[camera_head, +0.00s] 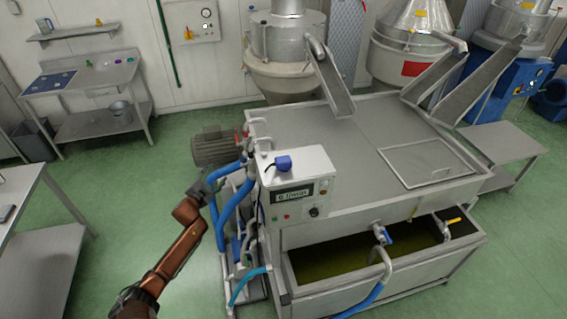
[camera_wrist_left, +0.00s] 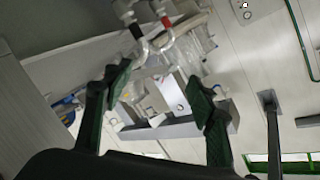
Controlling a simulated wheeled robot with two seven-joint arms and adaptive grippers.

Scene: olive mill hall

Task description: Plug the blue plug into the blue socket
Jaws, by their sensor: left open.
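A small blue piece with a dark cord, which looks like the blue plug (camera_head: 283,163), lies on top of the white control box at the front of the mill machine. My left gripper (camera_head: 208,184) is left of that box, beside the blue hoses, and apart from the blue piece. In the left wrist view my left gripper (camera_wrist_left: 158,78) has its two fingers spread with nothing held between them. I cannot make out the blue socket for certain in either view. My right gripper is in neither view.
The control box (camera_head: 295,192) stands on the steel machine (camera_head: 370,150). Blue hoses (camera_head: 233,205) and a grey motor (camera_head: 216,147) crowd its left side. A wall box (camera_head: 193,22) hangs at the back. A side table (camera_head: 18,190) stands at left. Green floor between is clear.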

